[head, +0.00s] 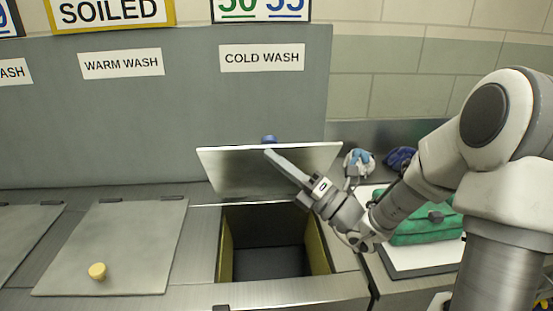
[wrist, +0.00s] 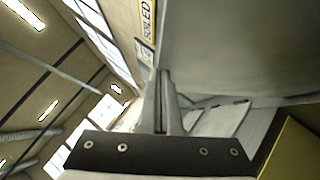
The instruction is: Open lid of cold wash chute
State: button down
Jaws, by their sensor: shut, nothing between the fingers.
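The cold wash chute lid (head: 270,170) is a grey metal flap, raised and tilted back on its rear hinge under the COLD WASH label (head: 262,57). Its blue knob (head: 269,140) shows just above the lid's upper edge. The chute opening (head: 272,245) below is uncovered, with yellowish side walls and a dark inside. My gripper (head: 270,153) is shut and empty, its fingertips at the lid's upper edge on the underside; I cannot tell whether they touch. In the wrist view the shut fingers (wrist: 160,85) stand beside a large grey surface, apparently the lid (wrist: 240,50).
The warm wash lid (head: 120,245), with a yellow knob (head: 97,271), lies closed at the left. A green bag (head: 420,225) lies on a white board at the right. Blue and white items (head: 360,163) sit behind my arm. A grey panel (head: 120,120) rises behind the lids.

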jog(key=w+r+m+h+p, duration=0.1)
jog(key=w+r+p, duration=0.1)
jog(key=p, duration=0.2)
jog(key=w+r+m+h+p, duration=0.1)
jog(key=w+r+p, duration=0.1)
jog(key=p, duration=0.3)
jog(key=w+r+m+p, duration=0.1)
jog(key=w+r+p, duration=0.1)
jog(key=w+p, duration=0.2)
jog(key=shift+w+r+m+h+p, duration=0.1)
jog(key=shift+m+h+p, duration=0.25)
jog(key=shift+p, duration=0.25)
jog(key=w+r+m+g+h+p, duration=0.1)
jog(key=w+r+m+h+p, duration=0.1)
jog(key=w+p, duration=0.6)
jog(key=shift+w, duration=1.85)
